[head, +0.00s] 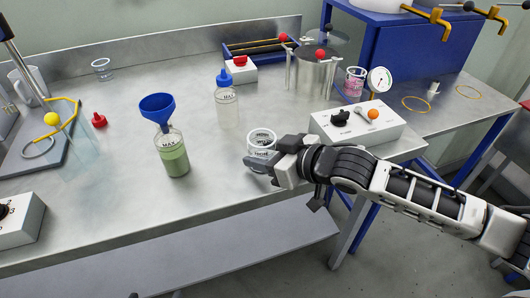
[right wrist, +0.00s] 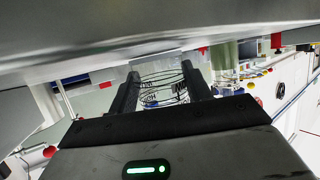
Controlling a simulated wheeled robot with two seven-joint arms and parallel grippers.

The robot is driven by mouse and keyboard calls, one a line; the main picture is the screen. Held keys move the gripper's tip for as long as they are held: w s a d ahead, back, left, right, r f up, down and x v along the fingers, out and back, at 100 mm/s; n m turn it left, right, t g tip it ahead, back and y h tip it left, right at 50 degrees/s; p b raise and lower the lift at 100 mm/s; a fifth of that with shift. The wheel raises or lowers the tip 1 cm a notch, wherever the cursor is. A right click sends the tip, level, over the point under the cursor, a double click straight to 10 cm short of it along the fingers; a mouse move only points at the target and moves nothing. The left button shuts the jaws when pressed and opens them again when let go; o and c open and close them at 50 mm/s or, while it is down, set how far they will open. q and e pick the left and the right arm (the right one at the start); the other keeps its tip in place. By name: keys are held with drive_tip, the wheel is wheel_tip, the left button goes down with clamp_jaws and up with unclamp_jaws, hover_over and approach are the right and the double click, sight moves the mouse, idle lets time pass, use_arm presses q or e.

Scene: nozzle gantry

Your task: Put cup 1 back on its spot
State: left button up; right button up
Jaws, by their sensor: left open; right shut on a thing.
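A clear cup with dark markings (head: 262,139) is at the front edge of the steel bench, in the jaws of my right gripper (head: 262,163). In the right wrist view the cup (right wrist: 162,88) shows between the two fingers of the gripper (right wrist: 160,82). I cannot read a number on it, nor tell whether its base touches the bench. Two empty yellow rings, a left one (head: 416,104) and a right one (head: 468,92), are marked on the right-hand bench. My left gripper (head: 154,295) barely shows at the bottom edge, open and empty.
A white box with a black knob and orange ball (head: 358,122) is right of the held cup. A dial gauge (head: 379,79) and metal pot (head: 312,74) stand behind. A green-filled bottle with blue funnel (head: 173,152) and a squeeze bottle (head: 226,105) are left.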

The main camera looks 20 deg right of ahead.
drive_tip(key=o, duration=0.9)
drive_tip(key=shift+f, duration=0.1)
drive_tip(key=shift+o, duration=0.2)
drive_tip(key=shift+r, duration=0.2)
drive_tip(key=v, duration=1.2)
drive_tip(key=shift+f, duration=0.1)
drive_tip(key=shift+s, duration=0.1)
